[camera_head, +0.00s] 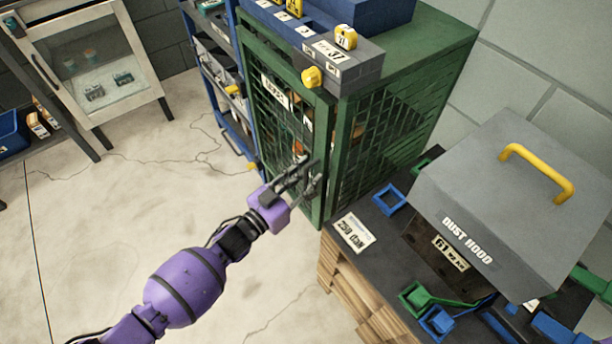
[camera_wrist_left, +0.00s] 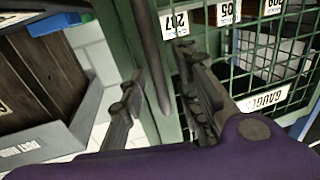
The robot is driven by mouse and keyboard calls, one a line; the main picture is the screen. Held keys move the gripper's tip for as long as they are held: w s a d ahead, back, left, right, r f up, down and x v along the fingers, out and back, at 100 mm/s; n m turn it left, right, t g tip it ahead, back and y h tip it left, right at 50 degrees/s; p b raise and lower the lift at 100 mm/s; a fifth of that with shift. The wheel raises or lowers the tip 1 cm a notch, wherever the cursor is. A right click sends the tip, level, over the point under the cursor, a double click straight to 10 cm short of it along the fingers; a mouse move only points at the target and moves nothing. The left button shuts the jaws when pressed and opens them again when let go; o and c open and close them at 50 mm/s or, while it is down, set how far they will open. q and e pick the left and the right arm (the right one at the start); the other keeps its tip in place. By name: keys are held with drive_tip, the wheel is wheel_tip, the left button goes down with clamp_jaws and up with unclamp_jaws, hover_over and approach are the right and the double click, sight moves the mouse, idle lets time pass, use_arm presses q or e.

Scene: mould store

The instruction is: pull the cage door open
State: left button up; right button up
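The green cage (camera_head: 400,110) stands at the upper middle of the head view, its mesh door (camera_head: 318,190) facing left. I cannot tell whether the door is slightly ajar. My left gripper (camera_head: 303,180) is at the door's right edge. In the left wrist view, the gripper (camera_wrist_left: 158,65) has its dark fingers spread apart. A grey upright handle bar (camera_wrist_left: 152,60) lies between them, with gaps visible on both sides. The door mesh (camera_wrist_left: 262,60) fills the right of that view. The handle is mostly hidden by the fingers in the head view.
A bench with a grey dust hood (camera_head: 500,200) stands close to the cage's right. A blue rack (camera_head: 222,90) stands behind the door's left side. A glass-fronted cabinet (camera_head: 95,65) is at the upper left. The floor (camera_head: 120,200) left of the cage is clear.

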use_arm(q)
clamp_jaws()
drive_tip(key=shift+a, duration=0.1)
idle(0.4)
